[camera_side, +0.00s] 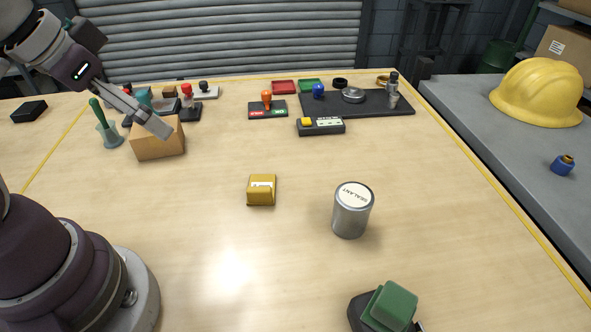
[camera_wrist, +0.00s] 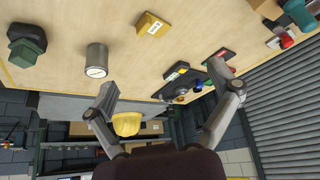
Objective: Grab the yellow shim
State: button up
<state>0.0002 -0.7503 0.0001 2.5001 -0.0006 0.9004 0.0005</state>
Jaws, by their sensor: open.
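A small yellow piece (camera_side: 307,122), which may be the shim, sits at the left end of a dark holder (camera_side: 321,131) at the back middle of the table. A larger mustard-yellow block (camera_side: 261,191) with a pale label lies alone mid-table; it also shows at the top of the wrist view (camera_wrist: 153,24). I cannot tell for certain which is the shim. My gripper (camera_side: 158,127) is at the upper left in the side view, high and away from both. In the wrist view its two fingers (camera_wrist: 165,104) are spread wide with nothing between them.
A sealant can (camera_side: 351,212) stands right of the mustard block. A green-topped dark object (camera_side: 390,307) is at the front. A cardboard box (camera_side: 158,140) is near my gripper in the side view. Stamps and a dark tray (camera_side: 385,103) line the back. The middle table is mostly clear.

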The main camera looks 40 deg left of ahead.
jog(key=shift+c, duration=0.4)
jog(key=c, duration=0.7)
jog(key=m+g, duration=0.6)
jog(key=m, duration=0.4)
send_over(259, 189)
jog(key=f, duration=1)
jog(key=shift+w+a+f, duration=0.15)
jog(key=shift+a+f, duration=0.1)
jog(key=shift+a, duration=0.1)
jog(key=f, duration=0.9)
jog(key=shift+d+f, duration=0.35)
